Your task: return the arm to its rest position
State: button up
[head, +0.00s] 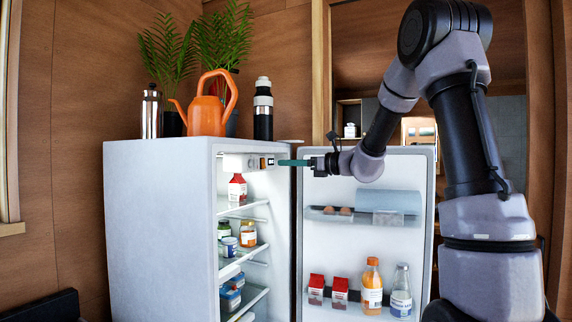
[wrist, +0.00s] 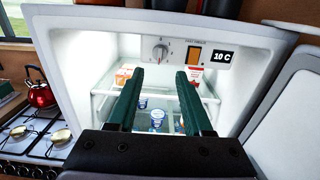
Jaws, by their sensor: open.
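My arm rises at the right of the head view and reaches left toward the open fridge (head: 155,230). My gripper (head: 285,162) is at the height of the fridge's top inner panel, in front of the opening and before the open door (head: 366,262). In the wrist view my gripper (wrist: 160,72) has its two dark green fingers spread apart, with nothing held between them. It points into the fridge, below the control panel (wrist: 185,50) with a dial and a "10 C" display.
A red-and-white carton (head: 237,188), jars (head: 248,234) and tubs (head: 230,298) stand on the fridge shelves. The door holds bottles (head: 372,288) and small cartons. An orange watering can (head: 208,108) stands on top. A red kettle (wrist: 40,92) and stove are left in the wrist view.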

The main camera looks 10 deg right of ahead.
jog(key=s+a+f+n+g+h, duration=0.1)
jog(key=s+f+n+g+h, duration=0.15)
jog(key=s+n, duration=0.5)
jog(key=s+f+n+g+h, duration=0.1)
jog(key=s+n+g+h, duration=0.25)
jog(key=s, duration=0.75)
jog(key=s+d+f+n+t+h, duration=0.3)
jog(key=s+d+n+h, duration=0.4)
jog(key=s+d, duration=0.5)
jog(key=s+n, duration=0.2)
jog(key=shift+f+n, duration=0.3)
jog(key=shift+n, duration=0.1)
jog(key=shift+d, duration=0.1)
